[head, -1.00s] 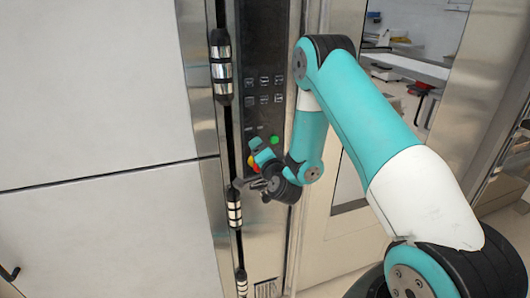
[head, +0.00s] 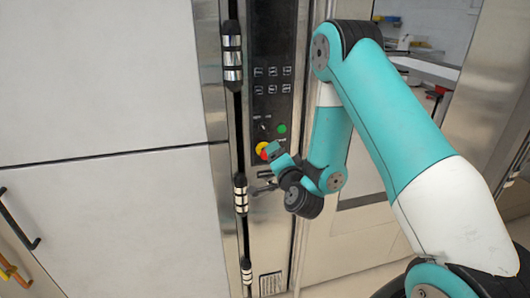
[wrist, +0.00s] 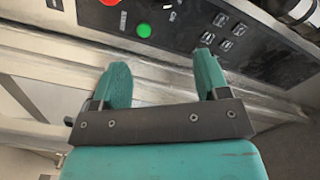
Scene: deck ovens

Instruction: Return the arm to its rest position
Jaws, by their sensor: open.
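My gripper (wrist: 160,82) is open and empty in the wrist view, its two teal fingers apart. Beyond the fingers is the black control panel (wrist: 185,25), with a gap between them and it. In the head view my gripper (head: 262,182) is by the lower part of the panel (head: 272,60), below the green button (head: 282,128) and the red and yellow button (head: 262,150). My arm is bent, with the elbow up and the forearm hanging down. The fingertips are small and partly dark in the head view.
A large pale cabinet or oven front (head: 100,80) fills the left, with black-and-steel hinges (head: 232,55) along its edge. An orange handle (head: 12,272) shows at lower left. A steel-framed glass door (head: 410,90) stands behind my arm at right.

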